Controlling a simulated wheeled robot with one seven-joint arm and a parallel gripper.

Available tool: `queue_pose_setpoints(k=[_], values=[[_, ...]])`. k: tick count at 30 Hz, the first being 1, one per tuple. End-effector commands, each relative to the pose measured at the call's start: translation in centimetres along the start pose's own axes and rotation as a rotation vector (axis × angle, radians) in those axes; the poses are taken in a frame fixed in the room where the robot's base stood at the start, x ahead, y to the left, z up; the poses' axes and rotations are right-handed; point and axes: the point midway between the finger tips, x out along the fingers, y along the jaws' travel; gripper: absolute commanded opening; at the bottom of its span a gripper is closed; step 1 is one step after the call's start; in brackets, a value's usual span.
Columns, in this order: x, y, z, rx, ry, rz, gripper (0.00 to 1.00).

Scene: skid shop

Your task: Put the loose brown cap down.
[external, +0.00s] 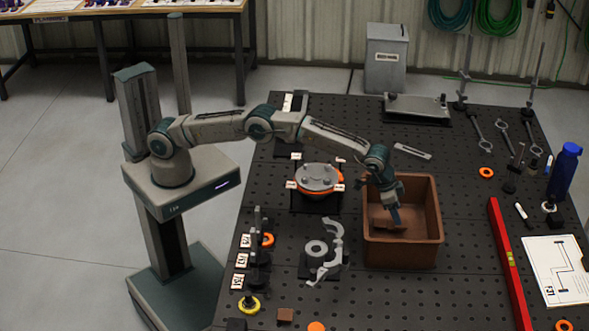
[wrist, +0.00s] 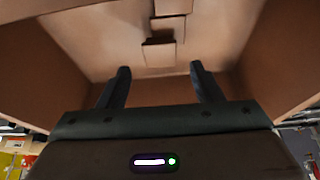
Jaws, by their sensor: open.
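My gripper (external: 394,216) reaches down into the open brown box (external: 402,254) on the bench. In the wrist view its two fingers (wrist: 159,72) are wide apart with nothing between them. Several small brown blocks (wrist: 160,52) lie in a row on the box floor, just beyond the fingertips; the nearest is apart from both fingers. In the external view brown pieces (external: 384,224) show beside the fingers inside the box. I cannot tell which of these pieces is the loose brown cap. Another small brown block (external: 285,315) lies near the bench's front edge.
The box walls stand close around my gripper. A red level (external: 509,265) lies to the right of the box. A grey flange with an orange ring (external: 318,180) and a grey bracket (external: 330,252) are to the left. A white drawing sheet (external: 556,269) lies at the right.

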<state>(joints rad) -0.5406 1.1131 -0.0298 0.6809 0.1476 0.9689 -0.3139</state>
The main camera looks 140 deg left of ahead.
Motion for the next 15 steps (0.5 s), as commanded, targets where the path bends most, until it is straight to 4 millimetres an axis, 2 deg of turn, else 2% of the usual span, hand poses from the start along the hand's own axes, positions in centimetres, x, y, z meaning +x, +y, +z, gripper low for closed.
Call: queue_pose_setpoints(k=[9,15], values=[[-5.2,0.0,0.1,0.000,0.002,0.001,0.59],[-7.2,0.0,0.1,0.000,0.000,0.000,0.59]])
